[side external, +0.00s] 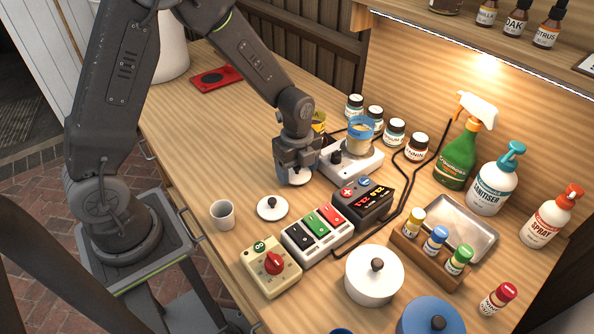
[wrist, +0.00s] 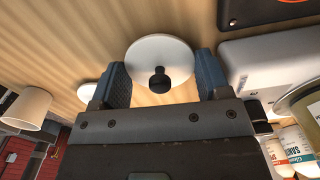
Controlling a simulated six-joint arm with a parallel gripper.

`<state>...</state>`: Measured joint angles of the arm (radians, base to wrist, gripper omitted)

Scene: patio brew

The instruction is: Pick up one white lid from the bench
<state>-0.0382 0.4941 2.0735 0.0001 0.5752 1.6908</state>
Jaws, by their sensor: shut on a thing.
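One white round lid with a black knob (side external: 299,179) is between the fingers of my gripper (side external: 297,166), low over the bench (side external: 190,140). In the wrist view the lid (wrist: 150,50) shows its knob towards me, with one blue-grey finger at each side of its rim. My gripper is shut on this lid. I cannot tell whether the lid still touches the wood. A second white lid with a dark knob (side external: 265,211) lies on the bench to the left; part of it shows in the wrist view (wrist: 87,92).
A white cup (side external: 222,215) stands left of the second lid. A lidded white pot (side external: 373,282) stands in front.

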